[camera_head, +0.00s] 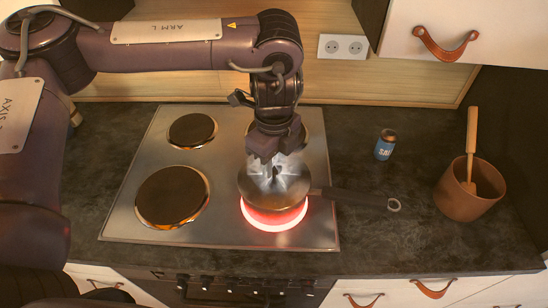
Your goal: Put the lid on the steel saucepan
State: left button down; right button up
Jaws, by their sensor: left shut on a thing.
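The steel saucepan (277,205) stands on the front right burner, its dark handle (355,198) pointing right. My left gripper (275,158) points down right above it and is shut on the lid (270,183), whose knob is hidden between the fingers. The shiny lid lies over the saucepan's mouth and covers most of it. I cannot tell whether it rests on the rim all round or is slightly above it. A whitish haze shows below the fingers. My right gripper is not in view.
The burner (272,222) under the saucepan glows red. The steel hob (230,233) has dark, unlit plates at left. A blue can (385,145) and a brown pot (466,200) with a wooden utensil (472,140) stand at right. Cabinet doors hang above.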

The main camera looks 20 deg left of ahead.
pick_arm(q)
jog(key=shift+f, duration=0.15)
jog(key=shift+f, duration=0.1)
dwell(0.6)
jog(key=c, duration=1)
grip_release()
jog(key=shift+o, duration=0.2)
jog(key=shift+p, duration=0.3)
notch_tip(320, 180, up, 7)
jog(key=p, duration=0.7)
jog(key=shift+p, duration=0.4)
